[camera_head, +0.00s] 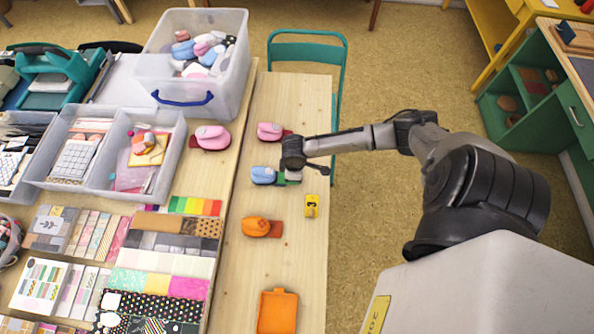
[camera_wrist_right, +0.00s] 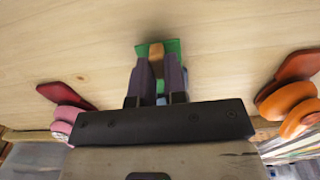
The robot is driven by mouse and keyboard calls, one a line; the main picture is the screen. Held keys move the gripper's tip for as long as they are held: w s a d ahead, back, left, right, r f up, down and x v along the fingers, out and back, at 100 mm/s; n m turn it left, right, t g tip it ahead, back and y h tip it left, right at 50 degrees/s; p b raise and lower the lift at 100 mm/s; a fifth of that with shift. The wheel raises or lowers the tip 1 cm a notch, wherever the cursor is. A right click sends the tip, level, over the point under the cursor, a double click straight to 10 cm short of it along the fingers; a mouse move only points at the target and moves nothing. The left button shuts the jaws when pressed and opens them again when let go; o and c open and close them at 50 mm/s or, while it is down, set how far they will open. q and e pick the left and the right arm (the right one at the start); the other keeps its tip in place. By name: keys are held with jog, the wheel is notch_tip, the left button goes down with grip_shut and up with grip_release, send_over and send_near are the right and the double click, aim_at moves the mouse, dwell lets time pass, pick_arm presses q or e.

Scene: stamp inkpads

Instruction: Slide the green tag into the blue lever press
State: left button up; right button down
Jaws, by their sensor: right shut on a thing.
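The blue lever press (camera_head: 262,175) lies on the narrow wooden table in the head view, left of my right gripper (camera_head: 291,172). The green tag (camera_head: 282,179) shows between the press and the gripper, close beside the press; I cannot tell whether its edge is inside. In the right wrist view my right gripper (camera_wrist_right: 159,70) is shut on the green tag (camera_wrist_right: 172,46), with a tan block (camera_wrist_right: 156,50) on the tag between the fingertips. A bit of blue (camera_wrist_right: 161,87) shows behind the fingers, mostly hidden. My left gripper is not in view.
A pink press (camera_head: 270,131) with a red tag is behind, and an orange press (camera_head: 255,227) with an orange-brown tag is in front. A yellow block (camera_head: 311,206) stands close to the gripper. An orange tray (camera_head: 277,312) lies nearer. The table between them is clear.

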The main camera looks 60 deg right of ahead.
jog(key=shift+w+a, duration=0.25)
jog(key=shift+w, duration=0.3)
jog(key=shift+w+a, duration=0.2)
jog(key=shift+w, duration=0.35)
jog(key=shift+w+a, duration=0.1)
jog(key=shift+w, duration=0.1)
jog(key=shift+w, duration=0.2)
jog(key=c, duration=1.1)
grip_release()
